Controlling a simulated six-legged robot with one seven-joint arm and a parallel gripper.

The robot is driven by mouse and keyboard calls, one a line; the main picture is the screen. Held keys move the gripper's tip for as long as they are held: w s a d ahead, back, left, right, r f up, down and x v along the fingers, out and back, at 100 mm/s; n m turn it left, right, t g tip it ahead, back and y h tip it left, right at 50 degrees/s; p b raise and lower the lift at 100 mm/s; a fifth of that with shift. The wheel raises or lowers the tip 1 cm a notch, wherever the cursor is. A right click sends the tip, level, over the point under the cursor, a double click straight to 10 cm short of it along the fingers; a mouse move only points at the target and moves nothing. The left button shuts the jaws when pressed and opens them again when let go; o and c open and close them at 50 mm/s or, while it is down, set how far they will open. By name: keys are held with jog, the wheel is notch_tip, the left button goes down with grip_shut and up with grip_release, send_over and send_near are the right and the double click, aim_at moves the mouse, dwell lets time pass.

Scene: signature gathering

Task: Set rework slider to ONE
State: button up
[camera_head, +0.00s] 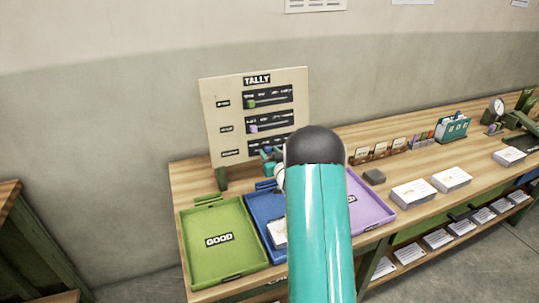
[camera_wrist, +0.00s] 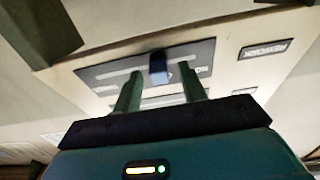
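The tally board (camera_head: 210,110) stands upright on the back of the table, with three slider rows. A green knob (camera_head: 251,104) sits at the left of the top row and a purple knob (camera_head: 253,129) at the left of the middle row. In the wrist view, the picture is upside down; a label reading REWORK (camera_wrist: 265,49) sits beside a dark slider plate (camera_wrist: 110,73) with a blue knob (camera_wrist: 158,66). My gripper (camera_wrist: 159,72) is open, one finger on each side of the knob. Contact cannot be told.
Green (camera_head: 205,262), blue (camera_head: 262,203) and purple (camera_head: 378,211) trays lie below the board. A dark block (camera_head: 374,177), paper stacks (camera_head: 412,193), card holders (camera_head: 380,151) and a teal file box (camera_head: 453,129) stand to the right. My arm blocks the middle.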

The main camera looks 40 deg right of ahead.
jog(key=v, duration=1.3)
jog(key=shift+s, duration=0.4)
jog(key=shift+w+a, duration=0.1)
jog(key=shift+a, duration=0.05)
jog(key=s+a+r+g, duration=0.3)
jog(key=a+r+g, duration=0.3)
jog(key=a+r, duration=0.9)
jog(key=s+a+n+g+y, duration=0.2)
jog(key=s+a+g+y, duration=0.2)
jog(key=s+a, duration=1.4)
jog(key=s+g, duration=0.1)
jog(key=s, duration=0.2)
jog(key=shift+s+a+r+n+g, duration=0.15)
jog(key=shift+s+a+n+g, duration=0.15)
jog(key=shift+a+n+g, duration=0.1)
